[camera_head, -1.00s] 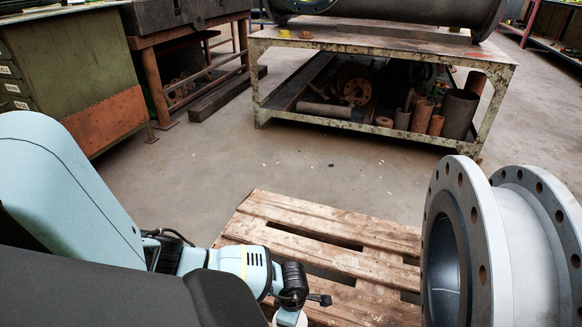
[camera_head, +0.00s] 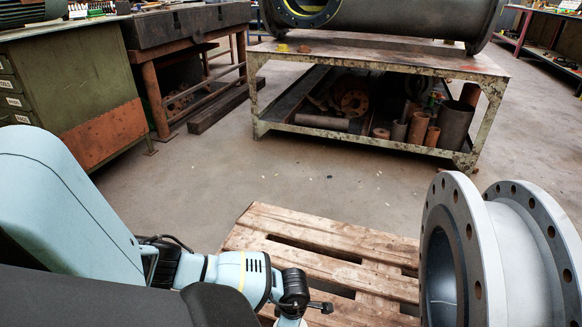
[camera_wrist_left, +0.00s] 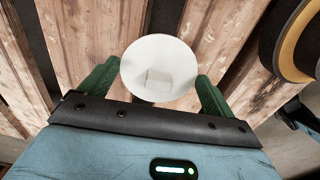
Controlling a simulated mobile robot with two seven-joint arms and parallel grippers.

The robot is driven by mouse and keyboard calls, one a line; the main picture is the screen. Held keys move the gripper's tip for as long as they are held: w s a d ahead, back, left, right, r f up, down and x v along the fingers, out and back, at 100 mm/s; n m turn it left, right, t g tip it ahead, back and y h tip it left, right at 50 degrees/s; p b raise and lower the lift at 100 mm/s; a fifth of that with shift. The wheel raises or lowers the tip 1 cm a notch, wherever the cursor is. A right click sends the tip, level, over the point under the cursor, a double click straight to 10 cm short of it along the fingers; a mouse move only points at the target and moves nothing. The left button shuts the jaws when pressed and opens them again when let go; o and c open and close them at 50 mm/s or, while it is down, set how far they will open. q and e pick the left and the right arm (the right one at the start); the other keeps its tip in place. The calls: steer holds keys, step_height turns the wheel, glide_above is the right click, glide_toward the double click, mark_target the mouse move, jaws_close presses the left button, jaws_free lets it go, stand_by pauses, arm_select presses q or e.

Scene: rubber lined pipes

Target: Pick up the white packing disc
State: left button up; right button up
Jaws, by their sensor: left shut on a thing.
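The white packing disc (camera_wrist_left: 159,68) is a round, flat white piece with a faint squarish mark near its middle. In the left wrist view it sits between the two green fingers of my left gripper (camera_wrist_left: 158,80), which are shut on its edges. Wooden pallet boards show behind it. In the head view my left arm comes in from the left and its wrist (camera_head: 292,290) hangs over the near part of the pallet; the fingers and disc cannot be made out there. My right gripper is in neither view.
The wooden pallet (camera_head: 310,232) lies on the floor. A grey flanged pipe (camera_head: 465,255) stands close on the right. A metal bench (camera_head: 380,62) bears a large pipe, with pipe pieces on its shelf. A dark round part with a tan ring (camera_wrist_left: 300,45) is at the wrist view's upper right. Open floor lies between.

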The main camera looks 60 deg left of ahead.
arm_select(q)
steer(key=s+d+p, duration=0.1)
steer(key=s+d, duration=0.1)
steer(key=s, duration=0.2)
steer(key=s+d+r+p, duration=0.1)
steer(key=s+d+p, duration=0.1)
steer(key=s+d, duration=0.1)
steer(key=s+d+p, duration=0.2)
steer(key=s, duration=0.3)
steer(key=shift+s+d+r, duration=0.15)
steer(key=shift+s+r, duration=0.2)
steer(key=shift+r, duration=0.05)
steer(key=shift+s+d, duration=0.3)
steer(key=shift+s, duration=0.25)
